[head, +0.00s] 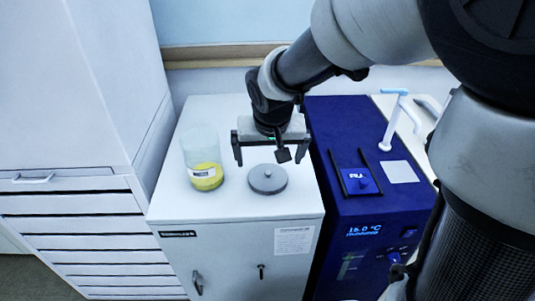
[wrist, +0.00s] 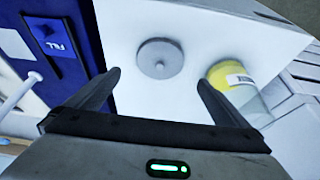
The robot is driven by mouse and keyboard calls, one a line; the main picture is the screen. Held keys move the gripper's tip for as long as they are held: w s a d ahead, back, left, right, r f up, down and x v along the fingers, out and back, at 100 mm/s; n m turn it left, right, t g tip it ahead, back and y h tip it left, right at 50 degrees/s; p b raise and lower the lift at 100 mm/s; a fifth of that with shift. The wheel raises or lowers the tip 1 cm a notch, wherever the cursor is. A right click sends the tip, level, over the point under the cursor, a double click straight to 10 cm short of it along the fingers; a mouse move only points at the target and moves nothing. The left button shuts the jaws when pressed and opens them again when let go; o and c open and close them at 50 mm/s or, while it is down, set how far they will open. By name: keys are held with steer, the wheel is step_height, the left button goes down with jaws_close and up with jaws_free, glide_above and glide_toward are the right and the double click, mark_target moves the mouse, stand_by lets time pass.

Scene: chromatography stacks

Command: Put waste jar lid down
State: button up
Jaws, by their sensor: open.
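The waste jar lid (head: 267,179) is a grey disc with a small knob, lying flat on the white cabinet top (head: 215,228). It also shows in the wrist view (wrist: 159,58), beyond my fingertips. The waste jar (head: 203,160) is a clear glass cylinder with yellow contents and a white label, standing left of the lid with no lid on it. In the wrist view the jar (wrist: 245,88) is at the right. My gripper (head: 270,160) is open and empty, above and slightly behind the lid, with its fingers apart and not touching it.
A blue chiller (head: 372,222) with a display and a "FILL" cap stands right against the cabinet. A tall white drawer unit (head: 75,215) is at the left. Bare cabinet top lies in front of the lid.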

steer(key=s+d+r, duration=0.5)
steer(key=s, duration=0.4)
steer(key=s+d+r+t, duration=0.1)
steer(key=s+d+r, duration=0.4)
steer(key=s, duration=0.5)
steer(key=shift+d+r, duration=0.2)
steer(key=shift+r, duration=0.1)
steer(key=shift+s, duration=0.1)
